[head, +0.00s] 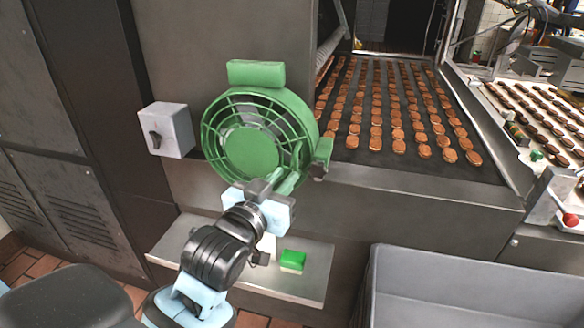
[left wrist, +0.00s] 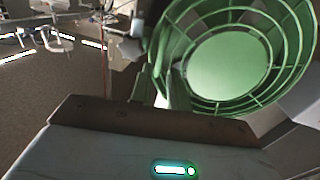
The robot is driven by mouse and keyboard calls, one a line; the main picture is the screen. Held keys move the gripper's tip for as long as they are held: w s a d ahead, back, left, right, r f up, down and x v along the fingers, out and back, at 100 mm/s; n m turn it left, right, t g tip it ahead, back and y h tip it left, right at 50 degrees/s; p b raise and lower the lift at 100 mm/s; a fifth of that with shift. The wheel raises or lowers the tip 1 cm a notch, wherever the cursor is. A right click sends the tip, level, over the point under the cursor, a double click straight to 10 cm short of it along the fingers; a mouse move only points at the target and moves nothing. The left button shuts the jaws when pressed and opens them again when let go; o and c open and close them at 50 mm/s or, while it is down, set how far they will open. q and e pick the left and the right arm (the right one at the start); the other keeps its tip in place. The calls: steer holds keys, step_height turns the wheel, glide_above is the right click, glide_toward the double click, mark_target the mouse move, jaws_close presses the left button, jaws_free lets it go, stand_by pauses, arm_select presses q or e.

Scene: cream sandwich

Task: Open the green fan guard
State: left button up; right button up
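The green fan guard (head: 252,146) is a round, ringed cage with a solid centre disc. It sits against the grey machine wall, and I see no clear gap behind it. In the left wrist view the guard (left wrist: 226,67) fills the upper right. My right gripper is not in view.
A grey switch box (head: 166,130) is on the wall left of the guard. A green-topped block (head: 292,261) lies on the metal shelf (head: 310,284) below. A conveyor (head: 345,155) with rows of biscuits runs at the right, with a grey bin (head: 480,285) in front.

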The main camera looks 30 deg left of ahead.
arm_select(q)
steer(key=w, duration=0.4)
steer(key=shift+w+a, duration=0.15)
steer(key=shift+w, duration=0.15)
jaws_close()
